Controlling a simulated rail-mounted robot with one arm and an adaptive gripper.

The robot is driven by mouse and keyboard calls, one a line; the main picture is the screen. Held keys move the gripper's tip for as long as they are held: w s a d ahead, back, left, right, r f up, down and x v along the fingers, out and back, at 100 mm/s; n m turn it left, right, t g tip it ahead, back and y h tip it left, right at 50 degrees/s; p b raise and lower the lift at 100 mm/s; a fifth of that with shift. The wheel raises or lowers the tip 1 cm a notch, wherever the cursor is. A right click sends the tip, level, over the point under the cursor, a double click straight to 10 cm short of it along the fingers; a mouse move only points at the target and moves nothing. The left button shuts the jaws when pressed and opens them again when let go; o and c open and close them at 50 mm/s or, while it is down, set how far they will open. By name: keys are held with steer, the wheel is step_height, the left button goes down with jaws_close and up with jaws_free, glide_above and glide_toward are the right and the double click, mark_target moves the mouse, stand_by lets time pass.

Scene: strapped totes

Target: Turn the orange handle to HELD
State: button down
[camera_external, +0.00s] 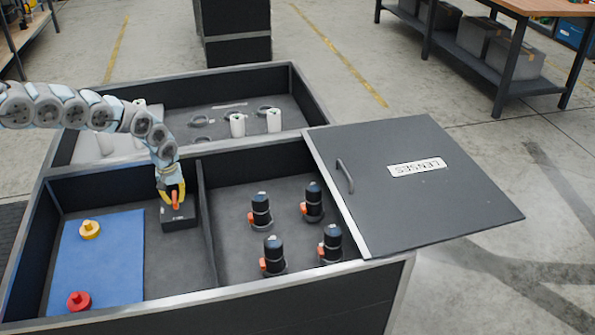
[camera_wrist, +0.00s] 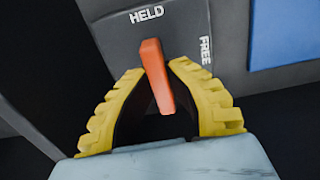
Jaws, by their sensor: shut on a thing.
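The orange handle (camera_wrist: 155,75) sits on a dark box (camera_external: 180,217) in the front left compartment of the tote. In the wrist view its far end points up, slightly left, toward the word HELD (camera_wrist: 147,15). The word FREE (camera_wrist: 206,50) is to its right. My gripper (camera_wrist: 158,80) has ridged yellow fingers on both sides of the handle and is shut on it. In the external view the handle (camera_external: 175,199) shows just below my gripper (camera_external: 172,192). The handle's near end and the pivot are hard to make out.
A divider (camera_external: 208,225) separates the box from several black cylinders with orange tabs. A lid marked LENSES (camera_external: 440,205) lies at the right. White cups (camera_external: 273,120) stand in the rear compartment.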

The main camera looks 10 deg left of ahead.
mark_target(174, 196)
steer(key=c, duration=1)
jaws_free()
steer(key=shift+c, duration=0.2)
steer(key=shift+d+r, duration=0.1)
steer(key=shift+r, duration=0.2)
step_height(174, 196, up, 11)
steer(key=shift+r, duration=0.15)
stand_by(0.6)
